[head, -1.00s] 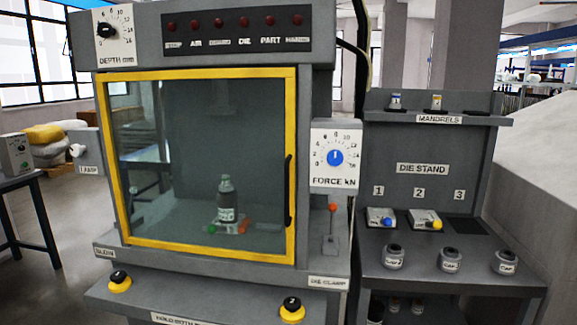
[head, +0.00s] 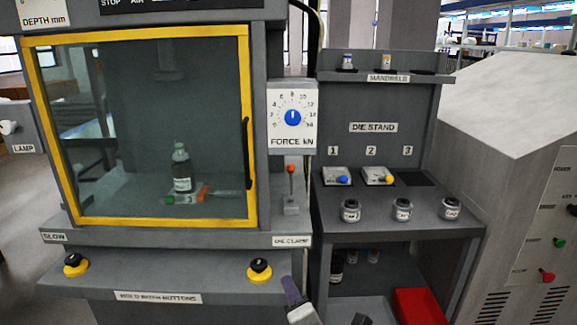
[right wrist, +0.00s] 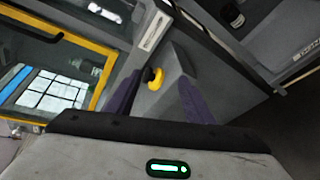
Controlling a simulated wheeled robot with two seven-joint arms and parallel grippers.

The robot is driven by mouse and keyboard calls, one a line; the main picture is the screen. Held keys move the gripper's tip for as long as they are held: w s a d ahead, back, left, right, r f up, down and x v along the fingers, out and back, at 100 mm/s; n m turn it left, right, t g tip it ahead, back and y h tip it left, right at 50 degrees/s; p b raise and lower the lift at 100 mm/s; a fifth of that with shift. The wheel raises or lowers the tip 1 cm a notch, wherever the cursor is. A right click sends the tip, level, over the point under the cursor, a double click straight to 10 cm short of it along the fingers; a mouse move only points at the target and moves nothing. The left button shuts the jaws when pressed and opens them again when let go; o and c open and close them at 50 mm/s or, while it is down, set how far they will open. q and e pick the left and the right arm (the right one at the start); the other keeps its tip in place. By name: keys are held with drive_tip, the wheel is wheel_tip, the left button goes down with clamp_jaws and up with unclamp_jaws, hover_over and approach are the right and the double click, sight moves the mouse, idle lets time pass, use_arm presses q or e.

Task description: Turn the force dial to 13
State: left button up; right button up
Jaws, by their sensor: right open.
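The force dial (head: 292,117) is a blue knob on a white plate labelled FORCE kN, right of the yellow-framed door. Its white mark points about straight up, near the 8; the exact reading is too small to be sure. My right gripper (right wrist: 160,88) is open and empty, with its two purple fingers spread in the right wrist view. In the head view only parts of it show at the bottom edge, well below the dial and apart from it. The dial is not in the right wrist view. My left gripper is not in view.
A die clamp lever (head: 291,185) with an orange tip stands just below the dial plate. The yellow-framed door (head: 252,150) has a dark handle. Yellow-based black buttons (head: 260,270) sit on the front ledge. The die stand (head: 400,215) with several cups is at right.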

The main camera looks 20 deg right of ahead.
drive_tip(key=w+r+n+t+h, duration=0.1)
drive_tip(key=w+r+n+t, duration=0.15)
drive_tip(key=r, duration=0.55)
drive_tip(key=w+r+n+t+h, duration=0.1)
drive_tip(key=w+r+n, duration=0.3)
drive_tip(key=r, duration=0.4)
drive_tip(key=n+t+h, duration=0.3)
drive_tip(key=n, duration=0.2)
approach(293, 122)
drive_tip(key=shift+m, duration=0.25)
drive_tip(key=x, duration=0.9)
drive_tip(key=shift+w+r+p, duration=0.1)
drive_tip(key=shift+p, duration=0.25)
drive_tip(key=c, duration=1)
drive_tip(key=shift+c, duration=0.2)
